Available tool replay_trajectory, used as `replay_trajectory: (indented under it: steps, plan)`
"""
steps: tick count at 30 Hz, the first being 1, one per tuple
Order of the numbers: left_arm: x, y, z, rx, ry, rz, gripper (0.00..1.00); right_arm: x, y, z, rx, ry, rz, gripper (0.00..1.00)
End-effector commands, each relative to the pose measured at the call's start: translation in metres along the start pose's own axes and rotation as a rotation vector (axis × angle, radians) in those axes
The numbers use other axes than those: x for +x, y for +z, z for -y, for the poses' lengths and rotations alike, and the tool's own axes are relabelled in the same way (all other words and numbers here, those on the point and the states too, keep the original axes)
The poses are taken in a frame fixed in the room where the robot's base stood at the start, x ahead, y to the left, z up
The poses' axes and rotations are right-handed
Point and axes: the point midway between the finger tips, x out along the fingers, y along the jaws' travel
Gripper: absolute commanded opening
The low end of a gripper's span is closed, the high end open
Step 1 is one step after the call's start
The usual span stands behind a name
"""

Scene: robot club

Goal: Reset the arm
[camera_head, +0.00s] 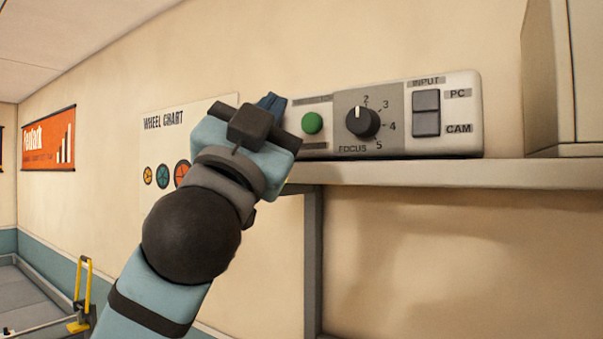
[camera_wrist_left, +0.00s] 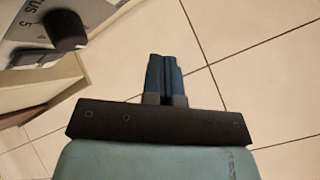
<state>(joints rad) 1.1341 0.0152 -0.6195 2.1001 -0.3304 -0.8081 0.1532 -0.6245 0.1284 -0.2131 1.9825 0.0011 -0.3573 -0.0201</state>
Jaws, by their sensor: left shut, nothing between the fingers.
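My left arm rises from the bottom of the head view, and its gripper (camera_head: 272,102) is raised in front of the left end of a control panel. The gripper's blue fingers are shut and empty; they also show together in the left wrist view (camera_wrist_left: 166,75). The panel (camera_head: 462,115) stands on a shelf and has a green button (camera_head: 312,123), a black focus knob (camera_head: 362,122) and a grey input switch (camera_head: 426,113). The knob (camera_wrist_left: 65,30) also shows at the upper left of the wrist view. My right gripper is not in view.
The shelf (camera_head: 450,174) runs under the panel on a vertical support (camera_head: 313,260). A tall beige cabinet (camera_head: 560,80) stands at the right. A wheel chart (camera_head: 165,130) and an orange poster (camera_head: 49,140) hang on the wall. A yellow handle (camera_head: 83,290) is at the lower left.

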Motion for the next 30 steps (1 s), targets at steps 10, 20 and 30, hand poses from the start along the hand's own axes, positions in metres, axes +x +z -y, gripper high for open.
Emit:
replay_trajectory:
  steps: [10,20,30]
  plan:
    - [-0.022,0.078,-0.014,-0.055,0.025,0.126,0.00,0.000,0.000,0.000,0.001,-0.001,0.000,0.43]
    - [-0.146,0.268,-0.067,-0.209,0.085,0.469,0.00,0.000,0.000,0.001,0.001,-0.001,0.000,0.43]
    - [-0.355,0.395,-0.128,-0.350,0.126,0.826,0.00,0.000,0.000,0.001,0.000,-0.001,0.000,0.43]
